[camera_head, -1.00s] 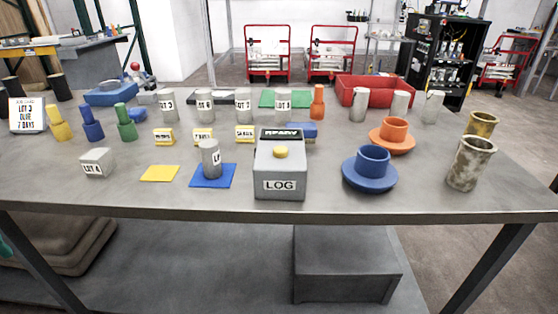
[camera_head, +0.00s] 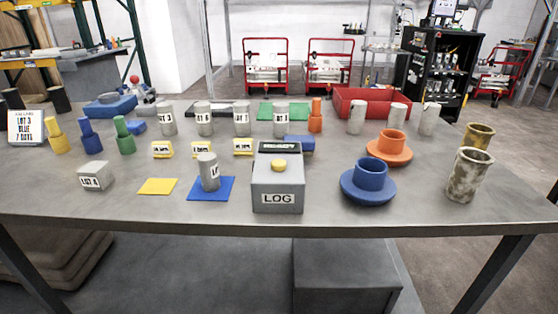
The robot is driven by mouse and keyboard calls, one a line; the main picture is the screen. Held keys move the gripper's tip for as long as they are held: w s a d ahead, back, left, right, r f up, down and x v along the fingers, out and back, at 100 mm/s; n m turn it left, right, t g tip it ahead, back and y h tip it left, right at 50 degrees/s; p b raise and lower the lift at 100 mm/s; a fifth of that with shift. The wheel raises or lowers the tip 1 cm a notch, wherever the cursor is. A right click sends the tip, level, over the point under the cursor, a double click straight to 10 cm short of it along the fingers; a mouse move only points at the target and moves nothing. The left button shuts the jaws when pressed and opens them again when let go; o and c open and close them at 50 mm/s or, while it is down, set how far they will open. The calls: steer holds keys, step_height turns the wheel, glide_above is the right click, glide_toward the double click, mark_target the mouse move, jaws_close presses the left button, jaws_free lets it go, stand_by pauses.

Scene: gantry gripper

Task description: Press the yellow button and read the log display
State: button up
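The yellow button (camera_head: 279,165) sits on top of a grey box labelled LOG (camera_head: 278,190), near the table's front edge. It looks raised; nothing touches it. The log display (camera_head: 280,147) is a dark panel at the back of the box's top. Its light text appears to read READY, seen at a shallow angle. My gripper is not in view.
A blue cup on a saucer (camera_head: 368,186) stands right of the box. A grey cylinder (camera_head: 208,170) stands on a blue mat (camera_head: 226,186) to its left. Yellow label blocks (camera_head: 243,146) and cylinders (camera_head: 241,124) stand behind. The front table strip (camera_head: 120,207) is clear.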

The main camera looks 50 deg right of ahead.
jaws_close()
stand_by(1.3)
